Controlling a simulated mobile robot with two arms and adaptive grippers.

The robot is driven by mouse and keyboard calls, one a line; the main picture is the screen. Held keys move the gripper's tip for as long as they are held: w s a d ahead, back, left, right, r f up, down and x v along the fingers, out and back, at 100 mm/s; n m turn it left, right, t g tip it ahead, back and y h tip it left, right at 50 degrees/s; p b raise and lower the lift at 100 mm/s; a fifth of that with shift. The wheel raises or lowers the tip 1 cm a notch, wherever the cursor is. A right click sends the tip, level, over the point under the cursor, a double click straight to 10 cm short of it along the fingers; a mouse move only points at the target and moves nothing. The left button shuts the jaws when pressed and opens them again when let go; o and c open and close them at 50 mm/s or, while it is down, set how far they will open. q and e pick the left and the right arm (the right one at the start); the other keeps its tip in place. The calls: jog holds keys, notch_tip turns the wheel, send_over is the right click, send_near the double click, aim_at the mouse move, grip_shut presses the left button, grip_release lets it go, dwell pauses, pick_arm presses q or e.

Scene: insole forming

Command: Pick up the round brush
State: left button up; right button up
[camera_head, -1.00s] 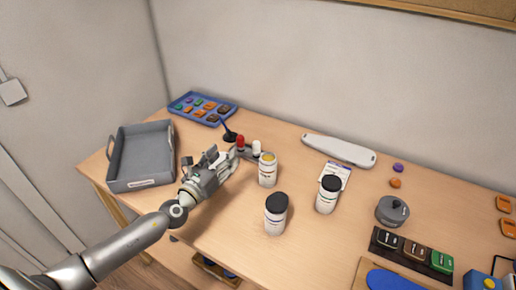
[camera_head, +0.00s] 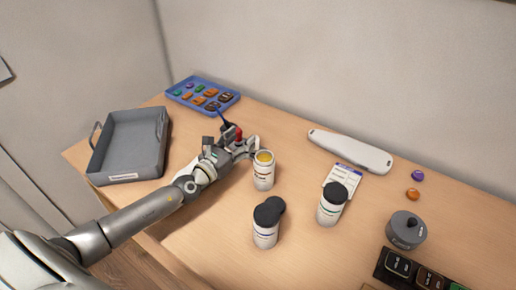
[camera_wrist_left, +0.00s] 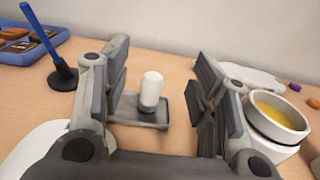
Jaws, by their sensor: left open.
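A blue handle rising from a dark round base (camera_wrist_left: 63,78), likely the round brush, stands left of my left gripper's fingers in the wrist view. In the head view its thin dark handle (camera_head: 222,118) shows just behind the gripper. My left gripper (camera_head: 238,142) is open and empty. In the wrist view, a small white cylinder (camera_wrist_left: 151,90) on a grey holder (camera_wrist_left: 130,112) shows in the gap between its fingers (camera_wrist_left: 155,80). A red-topped item (camera_head: 238,132) shows by the fingers in the head view. My right gripper is not in view.
An open jar with yellow contents (camera_head: 264,172) stands close right of the left gripper. A grey tray (camera_head: 128,178) is at left, a blue sectioned tray (camera_head: 175,92) behind.

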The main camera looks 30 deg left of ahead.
pick_arm(q)
notch_tip(320, 180, down, 4)
jog(key=b, duration=0.3)
jog(key=shift+w, duration=0.15)
jog(key=shift+w+f+b, duration=0.1)
jog(key=shift+f+b, duration=0.5)
jog(key=shift+b, duration=0.05)
jog(key=shift+w+d, duration=0.2)
jog(key=shift+w, duration=1)
jog(key=shift+w+d, duration=0.2)
jog(key=shift+w, duration=1.05)
jog(key=shift+w+d, duration=0.15)
jog(key=shift+w, duration=1.1)
jog(key=c, duration=1.2)
jog(key=shift+o, duration=0.2)
jog(key=shift+r, duration=0.1)
